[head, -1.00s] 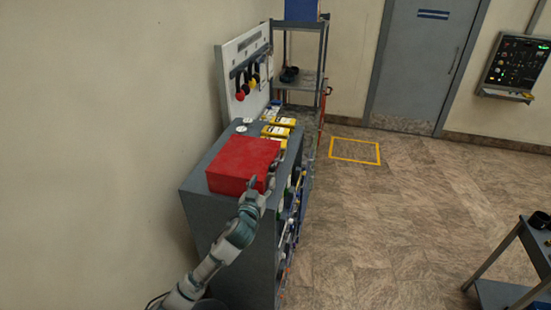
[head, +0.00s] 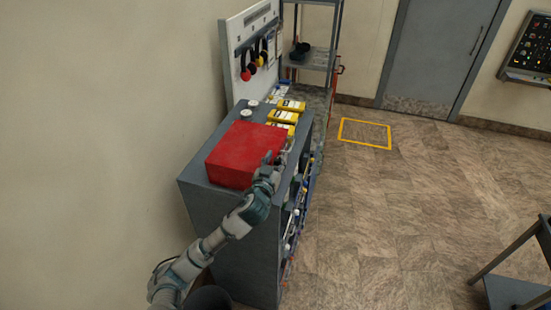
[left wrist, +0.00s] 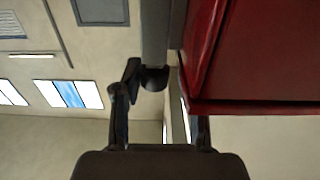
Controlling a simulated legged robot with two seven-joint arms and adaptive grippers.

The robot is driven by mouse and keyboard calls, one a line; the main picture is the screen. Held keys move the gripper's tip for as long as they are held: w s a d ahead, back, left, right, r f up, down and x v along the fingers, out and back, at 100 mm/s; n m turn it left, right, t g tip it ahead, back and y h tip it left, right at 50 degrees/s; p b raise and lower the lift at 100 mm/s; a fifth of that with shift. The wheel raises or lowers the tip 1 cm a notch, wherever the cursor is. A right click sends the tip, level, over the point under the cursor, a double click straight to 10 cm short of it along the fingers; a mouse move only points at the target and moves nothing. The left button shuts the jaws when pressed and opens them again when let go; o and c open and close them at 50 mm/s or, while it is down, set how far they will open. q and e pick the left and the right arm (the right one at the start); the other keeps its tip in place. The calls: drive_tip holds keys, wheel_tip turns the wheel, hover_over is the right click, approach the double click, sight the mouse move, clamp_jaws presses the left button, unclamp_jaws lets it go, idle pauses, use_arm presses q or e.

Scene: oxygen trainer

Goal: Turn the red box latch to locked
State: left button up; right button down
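The red box (head: 243,152) sits on top of a grey cabinet; its red side also fills the upper right of the left wrist view (left wrist: 255,60). My left gripper (head: 276,163) is at the box's right side, close to its edge. In the left wrist view its two fingers (left wrist: 160,105) stand apart, one left of the box and one partly hidden by the box's lower edge. A small dark rounded part (left wrist: 154,78) shows near the left fingertip; I cannot tell whether it is the latch. The latch cannot be made out in the head view. My right gripper is not in view.
The grey cabinet (head: 232,240) has shelves of small items on its right side. Yellow boxes (head: 283,117) and white discs lie behind the red box. A board with ear defenders (head: 250,55) stands at the back.

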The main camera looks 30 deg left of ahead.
use_arm(q)
drive_tip(key=shift+w+d, duration=0.1)
drive_tip(key=shift+d, duration=0.05)
drive_tip(key=c, duration=0.4)
drive_tip(key=shift+d, duration=0.2)
clamp_jaws()
